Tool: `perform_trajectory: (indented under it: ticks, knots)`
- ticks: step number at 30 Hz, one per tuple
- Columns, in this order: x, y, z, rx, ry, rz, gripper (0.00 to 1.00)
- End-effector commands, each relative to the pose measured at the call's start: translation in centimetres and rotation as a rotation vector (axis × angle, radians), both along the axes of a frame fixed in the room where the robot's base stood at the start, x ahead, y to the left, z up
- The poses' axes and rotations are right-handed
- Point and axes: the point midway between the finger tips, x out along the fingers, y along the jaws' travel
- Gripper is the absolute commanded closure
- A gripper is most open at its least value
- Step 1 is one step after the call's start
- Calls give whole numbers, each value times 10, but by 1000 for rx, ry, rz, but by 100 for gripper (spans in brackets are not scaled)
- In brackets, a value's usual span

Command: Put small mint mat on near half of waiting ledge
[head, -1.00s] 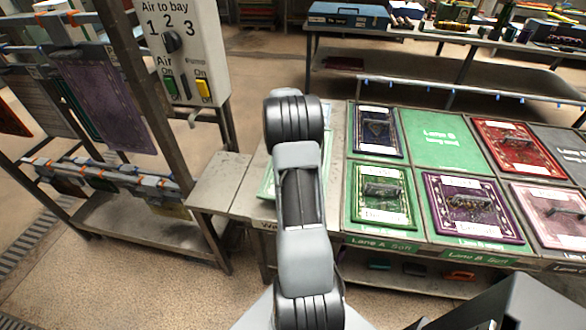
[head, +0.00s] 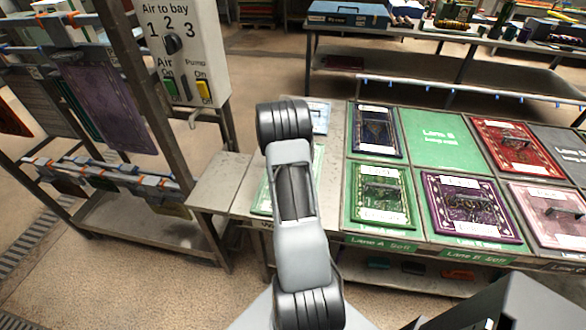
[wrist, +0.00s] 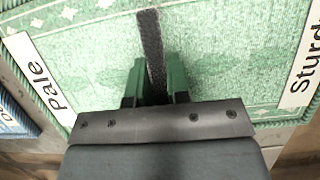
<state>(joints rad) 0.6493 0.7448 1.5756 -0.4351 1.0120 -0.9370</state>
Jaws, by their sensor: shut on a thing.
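The small mint mat (wrist: 220,60) fills most of the wrist view, with pale labels at its left and right sides and a dark strip handle (wrist: 150,35) across it. My gripper (wrist: 158,75) has its green fingers shut on that handle. In the head view, edges of the mint mat (head: 262,200) show either side of my arm, over the near half of the waiting ledge (head: 242,205). My arm hides its middle and my gripper there. I cannot tell whether the mat rests on the ledge or is just above it.
A pale blue mat (head: 320,116) lies on the ledge's far half. Right of it, the green lane table holds navy (head: 376,130), green (head: 380,195), purple (head: 470,207) and other mats. A control post (head: 180,50) and rack stand left.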

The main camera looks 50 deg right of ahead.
Motion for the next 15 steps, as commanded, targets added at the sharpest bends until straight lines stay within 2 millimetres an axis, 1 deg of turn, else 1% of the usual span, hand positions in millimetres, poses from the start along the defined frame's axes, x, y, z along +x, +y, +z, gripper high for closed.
perform_trajectory:
  ticks: [5, 6, 13, 15]
  knots:
    - [0, 0, -3, 0, 0, 0, 100]
    - [0, 0, -3, 0, 0, 0, 80]
    - [0, 0, -2, 0, 0, 0, 58]
    - [0, 0, -2, 0, 0, 0, 58]
